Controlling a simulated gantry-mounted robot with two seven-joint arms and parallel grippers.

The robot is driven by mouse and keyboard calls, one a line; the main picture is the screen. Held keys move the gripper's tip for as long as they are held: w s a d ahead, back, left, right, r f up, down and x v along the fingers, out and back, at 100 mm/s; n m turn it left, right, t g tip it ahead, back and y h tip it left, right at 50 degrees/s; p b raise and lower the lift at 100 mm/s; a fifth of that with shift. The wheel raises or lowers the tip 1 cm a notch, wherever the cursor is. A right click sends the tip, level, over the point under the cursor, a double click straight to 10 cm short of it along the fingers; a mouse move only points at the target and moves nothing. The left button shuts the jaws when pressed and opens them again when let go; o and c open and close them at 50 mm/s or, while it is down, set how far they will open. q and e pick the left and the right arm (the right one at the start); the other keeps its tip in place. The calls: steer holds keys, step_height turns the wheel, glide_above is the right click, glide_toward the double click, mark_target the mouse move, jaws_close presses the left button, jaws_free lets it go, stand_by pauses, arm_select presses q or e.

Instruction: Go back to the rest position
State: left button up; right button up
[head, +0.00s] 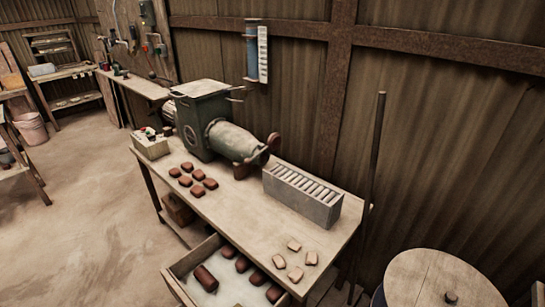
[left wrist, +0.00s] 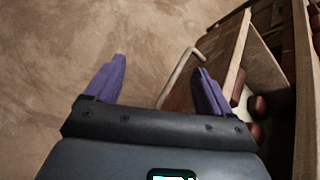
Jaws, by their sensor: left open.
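My left gripper (left wrist: 160,65) shows in the left wrist view with its two purple fingers spread wide and nothing between them except the view of the floor and the drawer's bar handle (left wrist: 178,76). Its right finger overlaps the front of the open wooden drawer (left wrist: 262,70) in the picture; I cannot tell whether they touch. In the head view the drawer (head: 183,287) is pulled out under the workbench (head: 225,215) and holds several dark brown clay pieces (head: 206,278). Neither gripper shows in the head view, and my right gripper is in no view.
On the workbench stand a green press (head: 203,125), a control box (head: 151,146), several red-brown tiles (head: 197,191), a grey slotted rack (head: 300,195) and several pale tiles (head: 295,274). A round-topped drum (head: 425,280) and an upright pole (head: 374,180) stand at right. Floor at left is open.

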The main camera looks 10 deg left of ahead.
arm_select(q)
steer(key=s+d+r+n+g+h, duration=0.1)
steer(key=s+d+n+g+h, duration=0.1)
steer(key=s+d+n+h, duration=0.6)
steer(key=s+a+r+n+y, duration=0.1)
steer(key=s+a+r+n, duration=0.4)
steer(key=s+a+r, duration=0.5)
steer(key=d+n+h, duration=0.3)
steer(key=d+n, duration=0.1)
steer(key=d, duration=0.6)
step_height(320, 180, up, 42)
steer(key=p, duration=4.1)
arm_select(e)
step_height(320, 180, up, 41)
arm_select(q)
step_height(320, 180, down, 70)
steer(key=b, duration=7)
steer(key=shift+m+t, duration=0.3)
arm_select(e)
step_height(320, 180, down, 70)
steer(key=shift+a, duration=0.25)
arm_select(q)
steer(key=shift+s+d, duration=0.1)
arm_select(e)
steer(key=shift+r, duration=0.15)
